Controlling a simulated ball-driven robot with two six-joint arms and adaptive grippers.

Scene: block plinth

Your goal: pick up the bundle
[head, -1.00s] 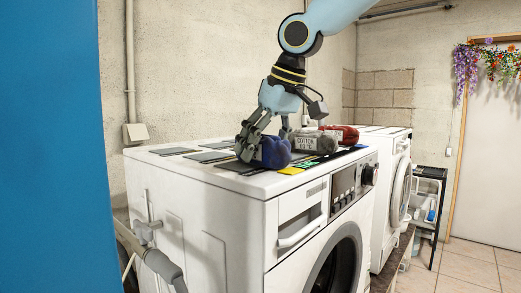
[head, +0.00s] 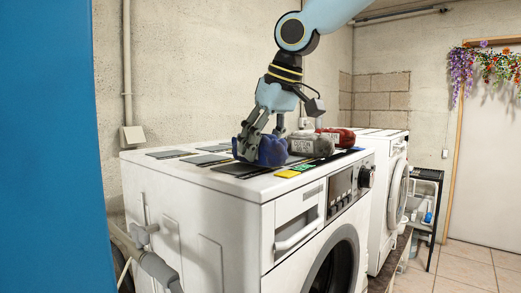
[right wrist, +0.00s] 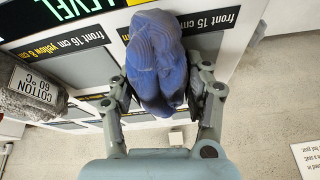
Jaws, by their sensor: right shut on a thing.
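A blue cloth bundle (head: 272,151) is at the near end of the row on top of the front white washing machine (head: 225,190). My right gripper (head: 258,146) reaches down from above and is shut on it. In the right wrist view the blue bundle (right wrist: 156,62) sits between the two fingers (right wrist: 160,92), one on each side. I cannot tell whether its underside touches the machine top. A grey bundle labelled "COTTON 60 °C" (head: 311,145) and a red bundle (head: 340,135) lie behind it. My left gripper does not show.
Dark labelled plates (head: 207,159) and a yellow and a green tag (head: 288,173) lie on the machine top. A second white machine (head: 392,190) stands behind. The concrete wall is close behind; a dark rack (head: 426,205) stands at the right.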

